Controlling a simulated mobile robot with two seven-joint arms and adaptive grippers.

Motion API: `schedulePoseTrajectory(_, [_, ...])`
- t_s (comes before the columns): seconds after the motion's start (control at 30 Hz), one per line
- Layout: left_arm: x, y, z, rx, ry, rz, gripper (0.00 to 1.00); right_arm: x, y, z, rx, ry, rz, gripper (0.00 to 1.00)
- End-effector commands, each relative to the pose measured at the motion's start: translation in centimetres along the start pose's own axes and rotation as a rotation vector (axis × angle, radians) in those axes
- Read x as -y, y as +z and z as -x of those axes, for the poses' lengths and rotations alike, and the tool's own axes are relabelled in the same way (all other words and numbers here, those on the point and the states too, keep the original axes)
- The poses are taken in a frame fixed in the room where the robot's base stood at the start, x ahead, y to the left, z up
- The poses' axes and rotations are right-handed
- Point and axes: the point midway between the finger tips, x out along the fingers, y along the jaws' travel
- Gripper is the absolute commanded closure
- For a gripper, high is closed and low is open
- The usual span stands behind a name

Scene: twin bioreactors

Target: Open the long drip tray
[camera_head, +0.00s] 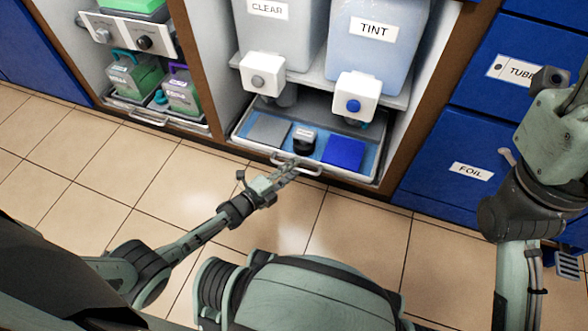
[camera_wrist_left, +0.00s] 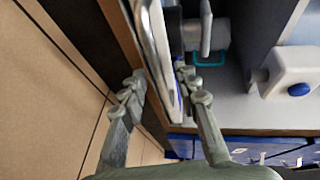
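The long drip tray (camera_head: 238,132) sits low in the cabinet, under the tanks labelled CLEAR and TINT. A pale bar handle (camera_head: 312,172) runs along its front. My left gripper (camera_head: 291,166) is at this handle. In the left wrist view the two fingers (camera_wrist_left: 163,88) stand apart, one on each side of the pale front bar (camera_wrist_left: 154,40). I see gaps by the fingers, and firm contact cannot be made out. My right arm (camera_head: 520,205) rises at the right, but its fingers are not clearly in view.
A grey square (camera_head: 268,130), a dark round-topped item (camera_head: 304,141) and a blue square (camera_head: 344,152) lie in the tray. Taps (camera_head: 355,98) hang above it. A shorter tray with bottles (camera_head: 133,75) is at left. The tiled floor in front is clear.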

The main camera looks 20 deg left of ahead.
Motion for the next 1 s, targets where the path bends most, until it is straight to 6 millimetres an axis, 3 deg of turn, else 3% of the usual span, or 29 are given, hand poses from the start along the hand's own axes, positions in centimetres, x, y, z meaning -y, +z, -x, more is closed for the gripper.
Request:
schedulePoseTrajectory(0.37, [0.05, -0.03, -0.89, 0.0, 0.0, 0.001, 0.69, 0.12, -0.06, -0.4, -0.013, -0.027, 0.007, 0.6])
schedulePoseTrajectory(0.63, [0.05, -0.01, -0.86, 0.0, 0.0, 0.001, 1.0, 0.1, -0.11, -0.32, -0.012, -0.022, 0.006, 0.6])
schedulePoseTrajectory(1.0, [0.06, 0.01, -0.85, 0.0, 0.0, 0.001, 1.0, 0.09, -0.14, -0.3, -0.013, -0.017, 0.005, 0.6])
